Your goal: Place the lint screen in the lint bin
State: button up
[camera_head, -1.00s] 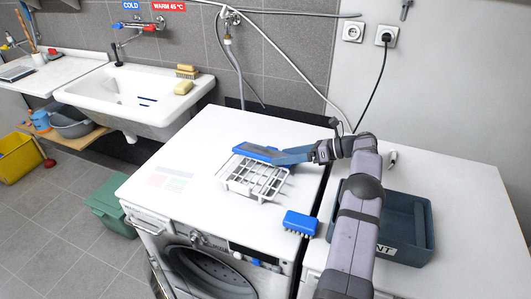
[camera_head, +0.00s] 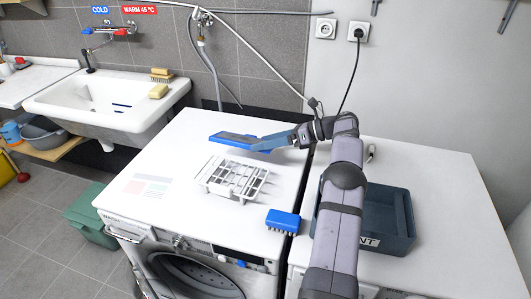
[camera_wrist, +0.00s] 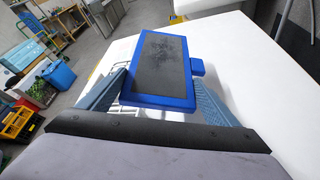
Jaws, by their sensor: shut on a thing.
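The lint screen, a blue frame with a dark grey mesh (camera_head: 232,137), is held in the air above and behind the white wire rack (camera_head: 232,180). In the wrist view the lint screen (camera_wrist: 163,62) is between my two blue fingers, its mesh face showing grey lint. My gripper (camera_head: 262,143) is shut on it. The lint bin (camera_head: 398,222), a dark blue-grey open box with a label ending in "NT", stands on the right-hand white top. My arm hides part of the bin, including much of its label and left side.
The rack stands on the white washing machine (camera_head: 180,140). A blue brush (camera_head: 283,221) lies near its front right edge, by the gap between the machines. A small pale upright object (camera_head: 371,152) stands behind the bin. A sink (camera_head: 105,98) is at the left.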

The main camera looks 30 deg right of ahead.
jog(key=shift+r, duration=2.4)
jog(key=shift+s+d, duration=0.1)
jog(key=shift+d, duration=0.1)
jog(key=s+d+r+m+t+h+p, duration=0.2)
jog(key=s+d+r+m+h+p, duration=0.15)
jog(key=s+d+r, duration=0.5)
jog(key=s+d+r+m+t+h+p, duration=0.25)
jog(key=s+d+r+p, duration=0.3)
jog(key=s+d, duration=0.65)
jog(key=s+d+m+t+h+p, duration=0.1)
jog(key=s+d+m+h+p, duration=0.3)
jog(key=s, duration=1.2)
jog(key=s+a+f+n+g+y, duration=0.2)
jog(key=a+f+n+y, duration=0.3)
jog(key=a, duration=0.6)
jog(key=shift+s+a+f+n+y, duration=0.4)
jog(key=shift+s+f+y, duration=0.3)
jog(key=shift+f, duration=0.2)
